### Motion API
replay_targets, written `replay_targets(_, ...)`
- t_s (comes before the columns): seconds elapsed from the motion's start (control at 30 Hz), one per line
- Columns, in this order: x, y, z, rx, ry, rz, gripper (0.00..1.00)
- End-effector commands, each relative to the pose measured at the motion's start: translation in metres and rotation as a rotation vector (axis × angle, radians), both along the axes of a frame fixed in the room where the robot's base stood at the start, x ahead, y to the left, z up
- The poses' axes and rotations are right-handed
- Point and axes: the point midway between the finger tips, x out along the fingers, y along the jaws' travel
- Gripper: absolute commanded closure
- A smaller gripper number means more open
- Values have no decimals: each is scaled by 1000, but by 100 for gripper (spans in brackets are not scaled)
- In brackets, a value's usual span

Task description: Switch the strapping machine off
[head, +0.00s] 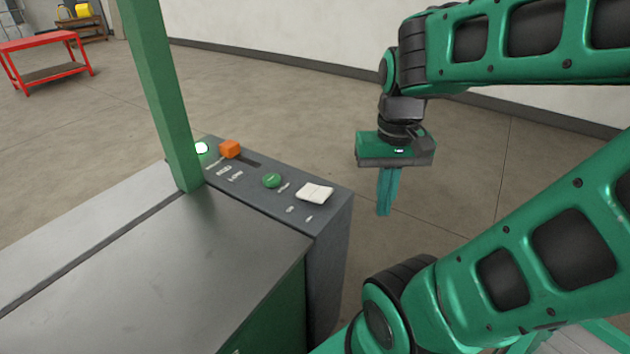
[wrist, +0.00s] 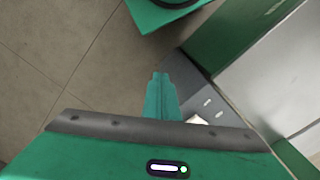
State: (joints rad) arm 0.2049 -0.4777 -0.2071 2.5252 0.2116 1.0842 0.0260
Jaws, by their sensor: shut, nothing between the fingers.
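The strapping machine (head: 170,270) stands at the lower left in the head view, with a metal top and a green arch post (head: 162,90). Its dark control panel (head: 245,184) carries a lit lamp (head: 201,148), an orange block-shaped control (head: 229,149) beside a slot, a round green button (head: 272,180) and a white rocker switch (head: 315,193). The labels are too small to read. My gripper (head: 384,212) is shut and empty, pointing down to the right of the panel, apart from it. In the wrist view my gripper (wrist: 160,76) partly hides the white switch (wrist: 196,119).
A red table (head: 45,62) stands at the far left back, with a wooden bench (head: 80,28) and a yellow object (head: 84,10) behind it. A pale wall (head: 290,30) runs along the back. The floor between machine and wall is clear.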

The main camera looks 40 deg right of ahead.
Motion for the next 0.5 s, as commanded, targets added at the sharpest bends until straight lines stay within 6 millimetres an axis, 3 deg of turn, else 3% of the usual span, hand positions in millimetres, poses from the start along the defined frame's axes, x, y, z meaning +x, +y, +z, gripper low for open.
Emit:
replay_targets(0.27,94,-8,42,-71,101,-238,100)
replay_targets(0.5,182,7,61,-134,162,-466,100)
